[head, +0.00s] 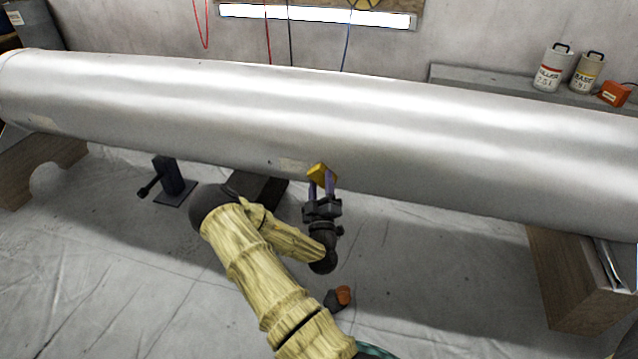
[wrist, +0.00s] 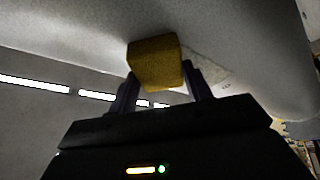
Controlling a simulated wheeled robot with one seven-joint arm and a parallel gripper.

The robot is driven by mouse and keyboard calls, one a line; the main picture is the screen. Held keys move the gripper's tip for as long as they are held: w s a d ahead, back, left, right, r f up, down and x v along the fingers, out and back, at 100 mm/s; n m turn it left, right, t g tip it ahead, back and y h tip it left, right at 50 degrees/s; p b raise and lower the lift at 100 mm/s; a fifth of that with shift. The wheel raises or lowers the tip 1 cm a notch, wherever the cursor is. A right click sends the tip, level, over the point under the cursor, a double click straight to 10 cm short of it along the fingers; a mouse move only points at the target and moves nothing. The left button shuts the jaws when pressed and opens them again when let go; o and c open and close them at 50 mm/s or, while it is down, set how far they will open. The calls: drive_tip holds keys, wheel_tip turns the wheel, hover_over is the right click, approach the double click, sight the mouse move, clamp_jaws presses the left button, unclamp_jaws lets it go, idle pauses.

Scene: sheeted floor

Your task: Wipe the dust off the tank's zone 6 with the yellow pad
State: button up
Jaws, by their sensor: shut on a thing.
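The tank (head: 420,130) is a long silver cylinder lying across the head view on wooden cradles. The yellow pad (head: 320,172) is in my gripper (head: 322,187), at the lower front side of the tank near its middle. In the wrist view the pad (wrist: 154,61) sits between the two fingers of my gripper (wrist: 160,88), close under the tank's curved grey surface (wrist: 70,28). I cannot tell whether the pad touches the tank. A paler patch (wrist: 205,68) shows on the surface right of the pad. No zone number is readable.
Wooden cradles stand at left (head: 40,165) and right (head: 575,285). A dark jack stand (head: 172,180) is under the tank. A small dark object with an orange top (head: 338,298) lies on the sheeted floor. Cans (head: 553,68) stand on a ledge behind.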

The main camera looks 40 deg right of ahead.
drive_tip(key=shift+s+d+r, duration=0.1)
drive_tip(key=shift+d, duration=0.05)
drive_tip(key=shift+w+a, duration=1.3)
drive_tip(key=shift+w, duration=0.15)
drive_tip(key=shift+w+a, duration=0.5)
drive_tip(key=shift+w, duration=0.25)
drive_tip(key=shift+w+a, duration=0.45)
drive_tip(key=shift+w, duration=0.25)
drive_tip(key=shift+w+a, duration=0.45)
drive_tip(key=shift+w, duration=0.15)
drive_tip(key=shift+w+a, duration=0.7)
drive_tip(key=shift+a, duration=0.1)
